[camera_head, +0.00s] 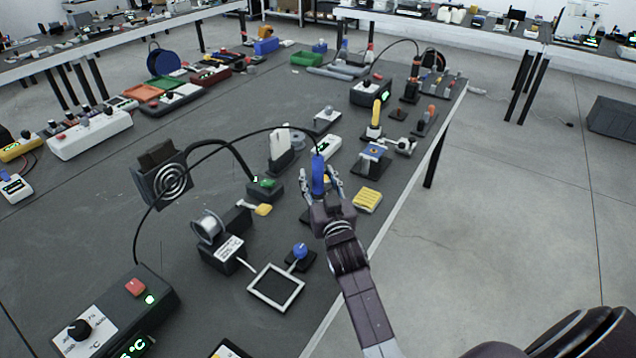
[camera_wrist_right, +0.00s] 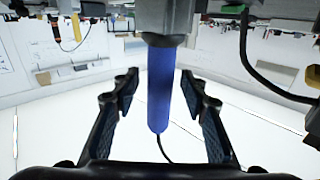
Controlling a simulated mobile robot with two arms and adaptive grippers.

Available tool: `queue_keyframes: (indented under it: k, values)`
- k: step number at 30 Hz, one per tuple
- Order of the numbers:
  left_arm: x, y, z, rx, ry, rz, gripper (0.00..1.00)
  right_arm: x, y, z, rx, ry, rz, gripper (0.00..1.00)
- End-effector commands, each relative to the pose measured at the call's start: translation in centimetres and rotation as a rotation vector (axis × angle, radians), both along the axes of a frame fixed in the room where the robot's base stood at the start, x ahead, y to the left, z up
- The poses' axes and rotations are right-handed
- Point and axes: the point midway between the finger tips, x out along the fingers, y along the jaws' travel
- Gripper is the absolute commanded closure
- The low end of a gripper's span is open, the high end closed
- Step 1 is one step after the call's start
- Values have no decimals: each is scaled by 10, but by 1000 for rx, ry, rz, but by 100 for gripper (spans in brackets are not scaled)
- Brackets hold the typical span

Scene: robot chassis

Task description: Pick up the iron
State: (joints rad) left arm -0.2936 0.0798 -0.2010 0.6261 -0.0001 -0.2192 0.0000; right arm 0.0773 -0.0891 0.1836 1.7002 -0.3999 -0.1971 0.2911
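The iron's blue handle (camera_head: 318,176) stands roughly upright near the right edge of the dark table, with a thin black cord arching from its top to the left. My right gripper (camera_head: 321,188) is open, with its fingers on either side of the handle. In the right wrist view the blue handle (camera_wrist_right: 160,100) hangs between the two open fingers, with a visible gap on each side. A grey holder part (camera_wrist_right: 165,18) sits at the handle's other end. The iron's tip is hidden. My left gripper is not in view.
A soldering station (camera_head: 110,318) with a red button stands at the front left. A yellow sponge (camera_head: 367,200) lies right of the gripper. A fume extractor (camera_head: 165,180), a solder spool stand (camera_head: 212,232) and a magnifier frame (camera_head: 276,288) are close by.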

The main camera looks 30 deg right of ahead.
Motion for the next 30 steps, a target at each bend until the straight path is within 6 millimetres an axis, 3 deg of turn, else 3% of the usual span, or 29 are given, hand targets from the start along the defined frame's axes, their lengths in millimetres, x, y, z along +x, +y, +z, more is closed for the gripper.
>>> queue_keyframes:
  k: [2,10,22,30]
  values:
    - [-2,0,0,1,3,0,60,0,0,0,0,0,0,70]
    - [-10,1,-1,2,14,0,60,0,0,0,0,0,0,99]
    - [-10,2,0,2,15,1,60,0,0,9,-1,-5,1,100]
    - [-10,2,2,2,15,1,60,0,0,49,-3,-8,0,100]
